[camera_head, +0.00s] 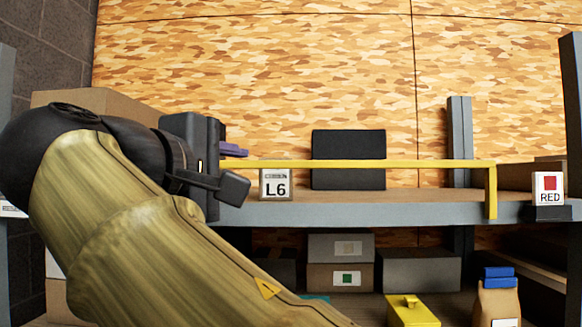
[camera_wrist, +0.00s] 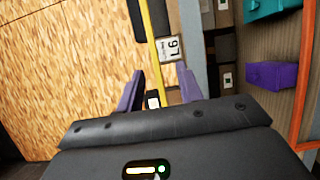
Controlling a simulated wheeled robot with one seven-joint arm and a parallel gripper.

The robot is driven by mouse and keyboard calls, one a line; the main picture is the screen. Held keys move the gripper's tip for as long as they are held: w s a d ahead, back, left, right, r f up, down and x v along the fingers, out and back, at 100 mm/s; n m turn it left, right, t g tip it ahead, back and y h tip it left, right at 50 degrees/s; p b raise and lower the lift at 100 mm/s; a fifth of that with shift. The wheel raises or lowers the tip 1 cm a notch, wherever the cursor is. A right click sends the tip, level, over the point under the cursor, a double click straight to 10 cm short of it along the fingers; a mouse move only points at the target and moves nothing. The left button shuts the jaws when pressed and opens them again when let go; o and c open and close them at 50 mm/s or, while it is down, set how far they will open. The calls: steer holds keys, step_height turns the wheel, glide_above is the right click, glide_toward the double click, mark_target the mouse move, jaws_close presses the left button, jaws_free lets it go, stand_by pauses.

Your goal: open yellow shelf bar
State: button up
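The yellow shelf bar (camera_head: 400,163) runs level across the front of the upper shelf (camera_head: 400,212), and its right end bends down to the shelf edge. My gripper (camera_head: 237,167) is at the left end of the bar in the head view, hiding that end. In the wrist view the bar (camera_wrist: 149,35) comes down from the top toward the space between my two purple fingers. My gripper (camera_wrist: 160,84) is open there, with the fingers apart on either side of the bar's line. Contact between fingers and bar cannot be told.
An L6 label (camera_head: 275,184) stands on the shelf edge just right of my gripper. A dark box (camera_head: 348,145) stands behind the bar. A RED label (camera_head: 549,188) and a grey post (camera_head: 574,100) are at the right. Boxes and a yellow bin (camera_head: 412,312) fill the lower shelf.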

mark_target(289, 165)
steer(key=shift+s+d+r+m, duration=0.15)
steer(key=shift+s+r+m, duration=0.15)
steer(key=shift+s+r, duration=0.35)
steer(key=shift+r, duration=0.1)
steer(key=shift+w, duration=0.1)
steer(key=p+x, duration=0.2)
steer(key=x, duration=0.3)
steer(key=p+x, duration=0.2)
steer(key=x, duration=0.4)
steer(key=p+x, duration=0.2)
steer(key=x, duration=0.3)
steer(key=shift+w+d+r+p, duration=0.15)
steer(key=shift+r+p, duration=0.15)
steer(key=shift+r, duration=0.05)
steer(key=shift+w+d+f, duration=0.2)
steer(key=shift+w, duration=0.35)
jaws_close()
